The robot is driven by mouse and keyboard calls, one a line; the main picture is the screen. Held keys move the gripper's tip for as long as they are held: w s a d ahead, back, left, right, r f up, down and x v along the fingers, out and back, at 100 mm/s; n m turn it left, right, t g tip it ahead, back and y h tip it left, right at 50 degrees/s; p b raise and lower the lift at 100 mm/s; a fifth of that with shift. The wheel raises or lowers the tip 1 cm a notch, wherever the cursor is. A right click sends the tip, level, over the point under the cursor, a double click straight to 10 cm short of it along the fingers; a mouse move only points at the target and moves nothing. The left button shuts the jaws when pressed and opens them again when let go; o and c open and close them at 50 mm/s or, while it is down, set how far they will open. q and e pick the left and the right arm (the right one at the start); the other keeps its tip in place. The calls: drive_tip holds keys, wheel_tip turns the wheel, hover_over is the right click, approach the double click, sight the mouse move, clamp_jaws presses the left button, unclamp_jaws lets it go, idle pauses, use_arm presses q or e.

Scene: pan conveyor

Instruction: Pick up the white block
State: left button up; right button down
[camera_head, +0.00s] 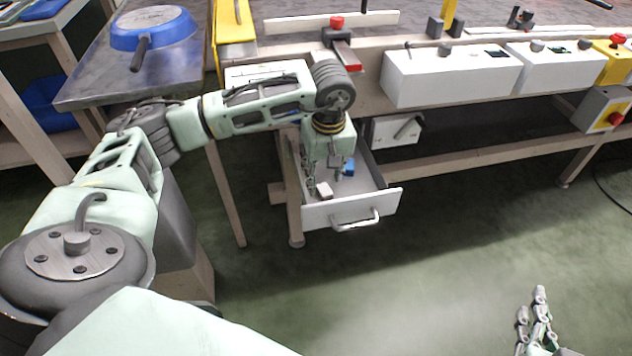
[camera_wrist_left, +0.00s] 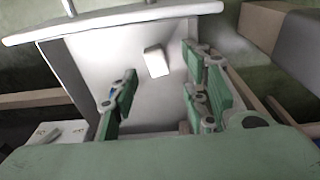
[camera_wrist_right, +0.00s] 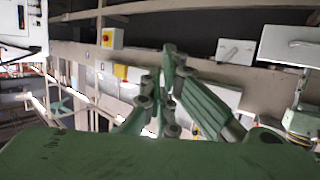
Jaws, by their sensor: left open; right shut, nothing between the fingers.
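The white block (camera_head: 324,189) lies in the open drawer (camera_head: 377,204), near its left wall. In the left wrist view the white block (camera_wrist_left: 156,61) rests on the drawer floor, ahead of and between the spread fingers. My left gripper (camera_head: 328,182) points down into the drawer, open and empty, above the block. In the left wrist view its fingers (camera_wrist_left: 155,90) stand on either side of the block's line, apart from it. My right gripper (camera_head: 532,308) is shut and empty, away over the floor.
The drawer's handle (camera_head: 356,221) faces the front. A workbench (camera_head: 470,42) with white control boxes (camera_head: 452,74) runs above the drawer. A blue pan (camera_head: 152,28) sits on the metal table (camera_head: 85,88) at left. The floor in front is clear.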

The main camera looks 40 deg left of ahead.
sight(325, 189)
use_arm(q)
drive_tip(key=shift+w+f, duration=0.15)
drive_tip(key=shift+f, duration=0.5)
drive_tip(key=f+b, duration=0.1)
drive_tip(key=f, duration=0.1)
drive_tip(key=w+f+b, duration=0.1)
drive_tip(key=f, duration=0.1)
drive_tip(key=shift+a+f, duration=0.15)
drive_tip(key=shift+f, duration=0.35)
drive_tip(key=c, duration=0.8)
use_arm(e)
wheel_tip(325, 189, up, 10)
drive_tip(key=w+a+t+y, duration=0.1)
drive_tip(key=t+y, duration=0.1)
drive_tip(key=t, duration=0.3)
drive_tip(key=shift+a+t, duration=0.3)
